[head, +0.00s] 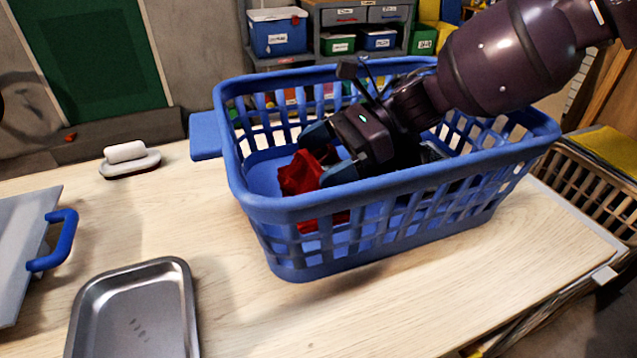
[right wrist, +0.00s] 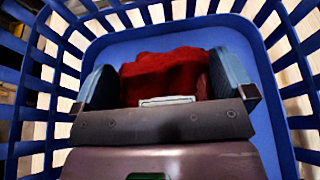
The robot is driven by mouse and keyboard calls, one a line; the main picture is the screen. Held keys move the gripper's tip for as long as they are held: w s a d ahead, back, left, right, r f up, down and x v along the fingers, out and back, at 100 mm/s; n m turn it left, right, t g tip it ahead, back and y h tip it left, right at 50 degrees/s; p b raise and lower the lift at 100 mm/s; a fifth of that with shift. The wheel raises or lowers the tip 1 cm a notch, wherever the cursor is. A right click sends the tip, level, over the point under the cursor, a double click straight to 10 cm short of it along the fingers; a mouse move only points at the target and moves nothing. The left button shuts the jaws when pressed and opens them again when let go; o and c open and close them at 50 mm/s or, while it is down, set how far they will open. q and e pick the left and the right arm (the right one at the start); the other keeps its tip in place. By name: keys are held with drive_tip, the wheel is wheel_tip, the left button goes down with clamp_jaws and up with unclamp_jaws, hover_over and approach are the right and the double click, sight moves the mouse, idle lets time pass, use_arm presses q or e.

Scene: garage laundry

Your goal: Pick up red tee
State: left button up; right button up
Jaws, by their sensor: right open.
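The red tee (head: 299,175) lies crumpled in the blue laundry basket (head: 398,184), near its left end. My right gripper (head: 322,156) reaches down into the basket, with its blue-grey fingers open on either side of part of the tee. In the right wrist view the tee (right wrist: 168,75) fills the space between the two fingers (right wrist: 165,82). I cannot tell whether the fingers touch the cloth. The gripper body hides part of the tee. My left gripper is not in view.
The basket walls close around my right gripper. A metal tray (head: 136,318) lies at the front left of the wooden table, with a white brush-like object (head: 128,157) behind it. A blue-handled grey board (head: 22,245) is at the left edge. Clear table lies before the basket.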

drive_tip(key=shift+c, duration=0.3)
drive_tip(key=c, duration=1.2)
drive_tip(key=shift+r, duration=0.2)
